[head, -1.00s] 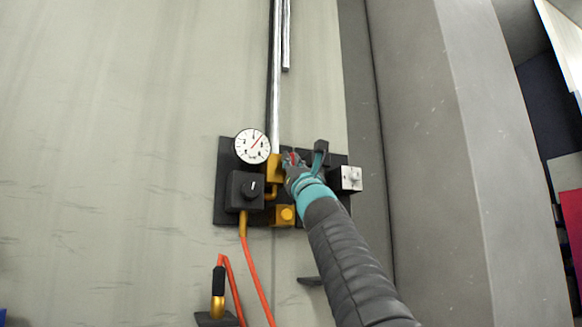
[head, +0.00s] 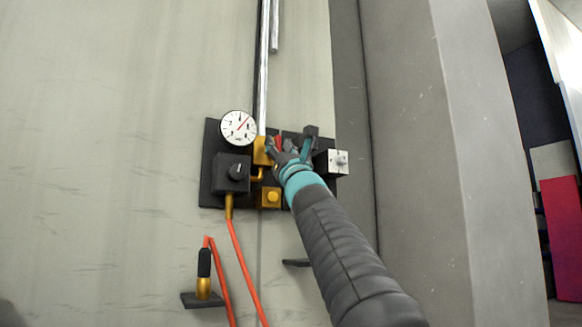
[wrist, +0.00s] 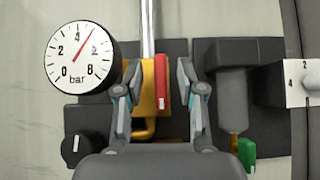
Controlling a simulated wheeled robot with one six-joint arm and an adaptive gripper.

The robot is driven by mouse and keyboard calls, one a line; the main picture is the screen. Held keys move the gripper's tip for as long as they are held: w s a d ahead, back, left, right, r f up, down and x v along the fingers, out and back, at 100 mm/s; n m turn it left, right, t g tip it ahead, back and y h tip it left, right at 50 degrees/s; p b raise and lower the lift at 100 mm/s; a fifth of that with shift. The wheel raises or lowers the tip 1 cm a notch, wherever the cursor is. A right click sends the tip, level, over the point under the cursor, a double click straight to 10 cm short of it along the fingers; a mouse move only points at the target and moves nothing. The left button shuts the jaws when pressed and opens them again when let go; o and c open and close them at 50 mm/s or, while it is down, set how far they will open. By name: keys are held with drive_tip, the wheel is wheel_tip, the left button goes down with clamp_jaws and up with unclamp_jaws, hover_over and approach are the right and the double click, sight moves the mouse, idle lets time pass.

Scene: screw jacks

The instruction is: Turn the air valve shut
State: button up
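The air valve is a yellow block (wrist: 151,108) with a red lever (wrist: 161,84) on a dark wall panel, below a vertical silver pipe. In the wrist view the lever lies upright, in line with the pipe. My gripper (wrist: 156,76) is open, with one finger to each side of the lever and visible gaps. I cannot tell whether either finger touches the valve. In the head view my gripper (head: 280,149) is in front of the valve and partly hides it; only a bit of red (head: 278,142) shows.
A round gauge (wrist: 80,58) reads about 5 bar at left, above a black knob box (wrist: 78,146). A grey bowl (wrist: 235,85) with a green tip is close on the right, then a white box (wrist: 300,93). An orange hose (head: 246,268) hangs below.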

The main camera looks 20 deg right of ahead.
drive_tip(key=v, duration=1)
drive_tip(key=shift+s+h, duration=0.25)
drive_tip(key=shift+h, duration=0.05)
drive_tip(key=shift+f, duration=0.1)
